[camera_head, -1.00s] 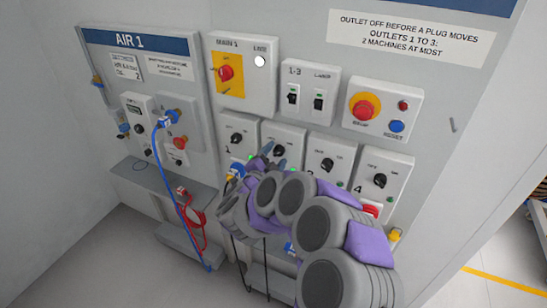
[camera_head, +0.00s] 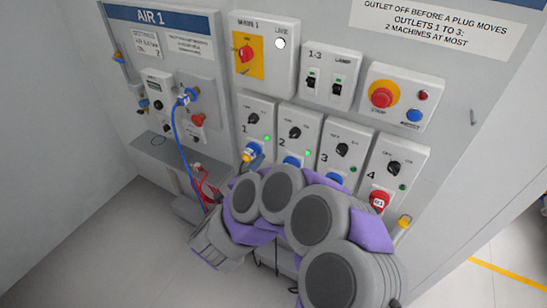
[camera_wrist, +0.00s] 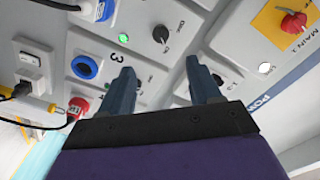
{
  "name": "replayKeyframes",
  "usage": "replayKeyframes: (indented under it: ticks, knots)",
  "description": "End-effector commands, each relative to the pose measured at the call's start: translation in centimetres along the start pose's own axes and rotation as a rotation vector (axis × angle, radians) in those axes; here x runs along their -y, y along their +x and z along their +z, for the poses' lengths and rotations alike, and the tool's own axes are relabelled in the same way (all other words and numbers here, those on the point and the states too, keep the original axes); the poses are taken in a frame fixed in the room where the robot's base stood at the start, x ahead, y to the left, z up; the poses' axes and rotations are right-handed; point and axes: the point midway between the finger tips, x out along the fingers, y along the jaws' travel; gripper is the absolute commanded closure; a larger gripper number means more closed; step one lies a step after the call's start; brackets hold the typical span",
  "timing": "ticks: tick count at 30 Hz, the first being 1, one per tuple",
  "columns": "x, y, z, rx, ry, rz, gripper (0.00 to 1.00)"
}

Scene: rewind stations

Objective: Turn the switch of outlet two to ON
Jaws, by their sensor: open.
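The outlet two panel (camera_head: 280,123) is in the middle of the head view, second from left in the outlet row. Its black switch knob (camera_head: 295,132) is clear of my gripper. Its small lamp (camera_head: 307,153) glows green. In the wrist view, which is turned on its side, the knob (camera_wrist: 161,34) and green lamp (camera_wrist: 123,38) show above my fingers. The exact pointer angle is hard to read. My gripper (camera_wrist: 161,66) is open and empty, with fingers apart. One finger overlaps the outlet three panel. My arm hides the gripper in the head view.
Outlet one (camera_head: 253,117) has a lit lamp and a plug. Outlet three (camera_head: 342,149) and outlet four (camera_head: 393,167) have dark lamps. A red plug (camera_head: 379,201) sits at outlet four. The main switch (camera_head: 246,53) and red stop button (camera_head: 382,97) are above.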

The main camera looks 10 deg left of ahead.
Motion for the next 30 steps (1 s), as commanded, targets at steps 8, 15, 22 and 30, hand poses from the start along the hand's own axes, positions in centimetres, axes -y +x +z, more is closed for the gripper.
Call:
replayKeyframes:
  ticks: [8, 15, 22, 30]
  knots:
    - [-0.1, -1.7, 0.0, 0.0, 0.001, 0.001, 0.37]
    - [-0.1, -1.8, -0.1, -0.001, 0.001, 0.001, 0.37]
    - [0.3, -1.7, -0.3, -0.002, -0.097, 0.0, 0.37]
    - [0.9, -1.4, -0.8, -0.004, -0.644, -0.002, 0.37]
